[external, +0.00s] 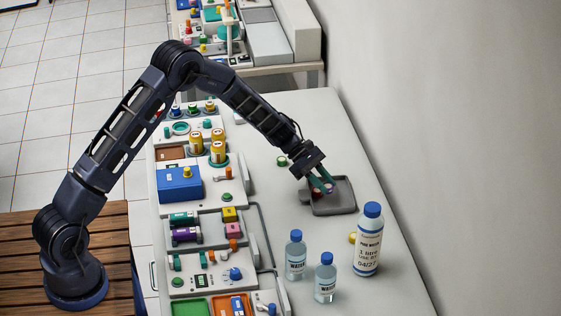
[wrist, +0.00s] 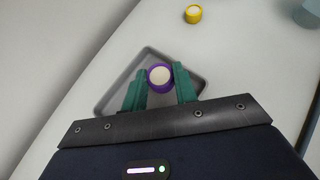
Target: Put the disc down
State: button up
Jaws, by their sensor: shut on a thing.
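The disc (wrist: 160,78) is purple with a pale centre. My gripper (wrist: 160,86) has green fingers, one on each side of the disc, and is shut on it. In the wrist view the disc appears over a shallow grey tray (wrist: 109,97). In the external view my gripper (external: 323,189) is at the left part of the tray (external: 345,195), and a bit of the purple disc (external: 329,189) shows between the fingers. I cannot tell whether the disc touches the tray floor.
Two small water bottles (external: 296,256) (external: 326,280) and a large bottle (external: 369,240) stand in front of the tray. A yellow disc (wrist: 193,14) lies near the large bottle. A green ring-like piece (external: 282,161) lies behind the tray.

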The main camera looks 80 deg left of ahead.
aim_at(323, 202)
jog(key=shift+f, duration=2.55)
jog(key=shift+f, duration=0.15)
jog(key=o, duration=0.9)
